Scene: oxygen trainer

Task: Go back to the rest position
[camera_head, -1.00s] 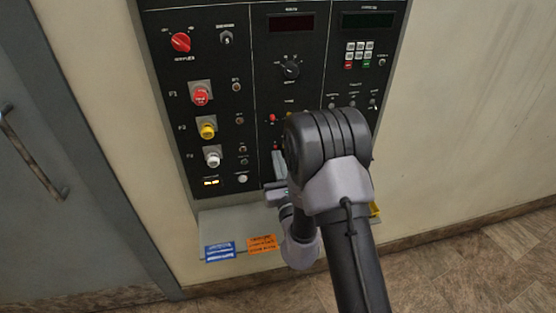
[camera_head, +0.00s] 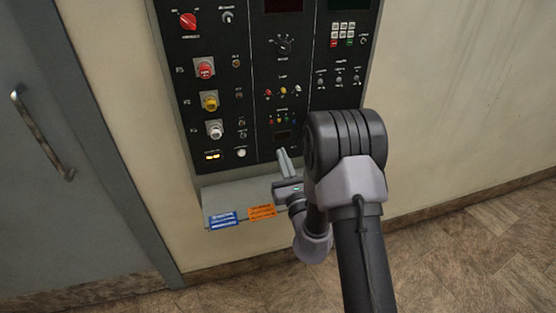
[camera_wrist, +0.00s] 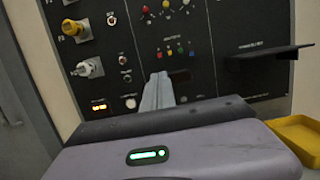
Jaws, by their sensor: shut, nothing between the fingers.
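My gripper (camera_head: 284,160) is in front of the lower part of the black control panel (camera_head: 215,35), above the grey shelf. Its fingers are together with nothing between them. In the wrist view the gripper (camera_wrist: 158,80) points up at the panel, below a row of small coloured buttons, and looks apart from it. The panel carries a red knob (camera_head: 188,20), a red plug (camera_head: 205,68), a yellow plug (camera_head: 210,101) and a white plug (camera_head: 214,129). My arm hides the panel's lower right part in the head view.
A grey shelf (camera_head: 225,196) with blue and orange labels juts out below the panel. A yellow tray (camera_wrist: 296,135) and a dark ledge (camera_wrist: 262,54) show at right in the wrist view. A grey door (camera_head: 50,220) stands at left. Floor at right is clear.

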